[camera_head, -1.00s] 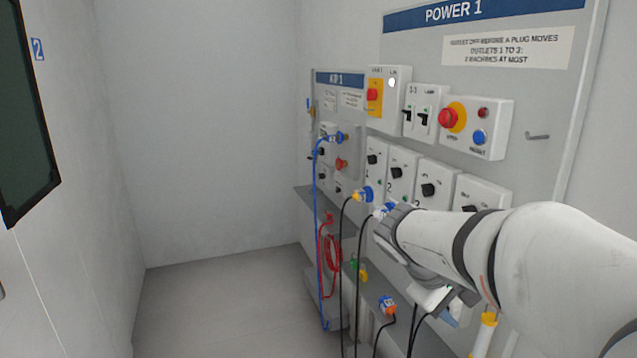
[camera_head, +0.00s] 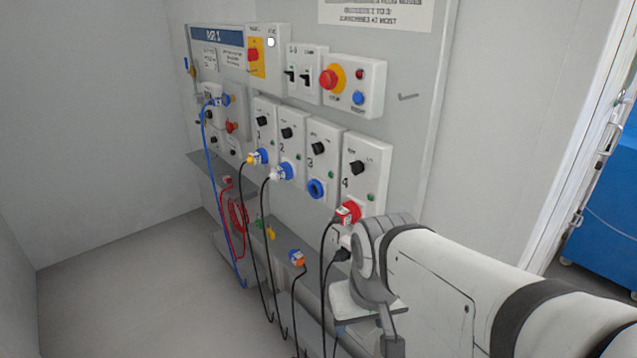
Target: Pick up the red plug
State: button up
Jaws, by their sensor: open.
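A red plug (camera_head: 348,212) with a white label sits at the outlet under the number 4, with a dark cable hanging below it. Another small red connector (camera_head: 227,181) lies at the shelf edge further left, above a coiled red lead (camera_head: 238,215). My gripper (camera_head: 352,300) is open, below and close to the plug at outlet 4. My wrist hides much of the gripper and its fingertips. I see nothing held in it, and there is clear space between the visible part and the red plug.
Blue plugs stand in outlet 1 (camera_head: 260,157) and outlet 2 (camera_head: 283,172); outlet 3 (camera_head: 317,188) is bare. An orange and blue plug (camera_head: 297,257) rests on the lower ledge. Several cables hang in front of the ledge. The floor (camera_head: 120,290) at left is clear.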

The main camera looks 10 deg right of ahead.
aim_at(344, 216)
jog(key=z, duration=2.6)
jog(key=k, duration=1)
jog(key=u, duration=1.65)
jog(key=i, duration=0.85)
jog(key=u, duration=0.05)
